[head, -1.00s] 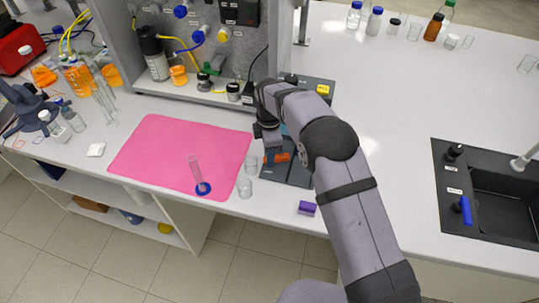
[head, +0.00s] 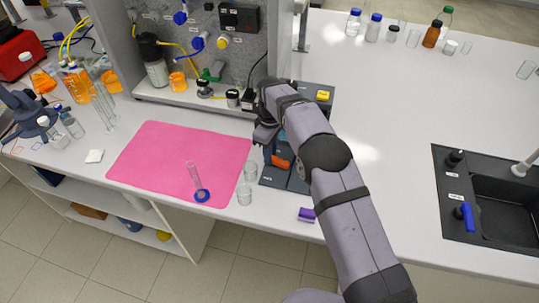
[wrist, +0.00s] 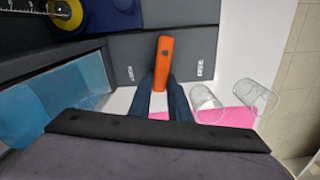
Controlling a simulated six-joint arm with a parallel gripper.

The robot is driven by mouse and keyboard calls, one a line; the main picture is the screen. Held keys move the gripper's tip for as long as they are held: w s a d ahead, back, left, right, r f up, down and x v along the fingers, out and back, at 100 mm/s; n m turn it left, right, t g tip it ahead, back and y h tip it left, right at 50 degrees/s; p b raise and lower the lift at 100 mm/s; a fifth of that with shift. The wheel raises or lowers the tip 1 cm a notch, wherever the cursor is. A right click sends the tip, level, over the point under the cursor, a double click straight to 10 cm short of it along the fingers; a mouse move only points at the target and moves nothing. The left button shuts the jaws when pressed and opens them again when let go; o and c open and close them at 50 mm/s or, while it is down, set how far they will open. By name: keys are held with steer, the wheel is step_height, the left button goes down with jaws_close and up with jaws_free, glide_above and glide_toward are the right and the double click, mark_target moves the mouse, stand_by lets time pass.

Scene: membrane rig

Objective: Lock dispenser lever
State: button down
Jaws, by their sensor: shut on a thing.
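The dispenser is a dark grey unit (head: 272,182) right of the pink mat, partly hidden by my arm. Its orange lever (head: 282,162) shows beside my gripper (head: 268,152) in the head view. In the wrist view the orange lever (wrist: 164,62) stands out between the two dark blue fingers of my gripper (wrist: 166,98). The fingers are shut on its near end. Grey panels (wrist: 180,52) with small white labels lie on both sides of the lever; the labels are too small to read.
Two clear beakers (head: 245,194) stand beside the dispenser, close to my fingers in the wrist view (wrist: 207,102). A graduated cylinder with a blue base (head: 202,196) stands on the pink mat (head: 150,160). A purple block (head: 306,214) lies near the bench's front edge.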

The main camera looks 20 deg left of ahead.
steer(key=shift+w+m, duration=0.15)
steer(key=shift+m, duration=0.15)
steer(key=shift+r, duration=0.1)
steer(key=c, duration=1.6)
jaws_free()
steer(key=shift+c, duration=0.2)
steer(key=shift+r+b, duration=1.05)
steer(key=shift+r, duration=2.6)
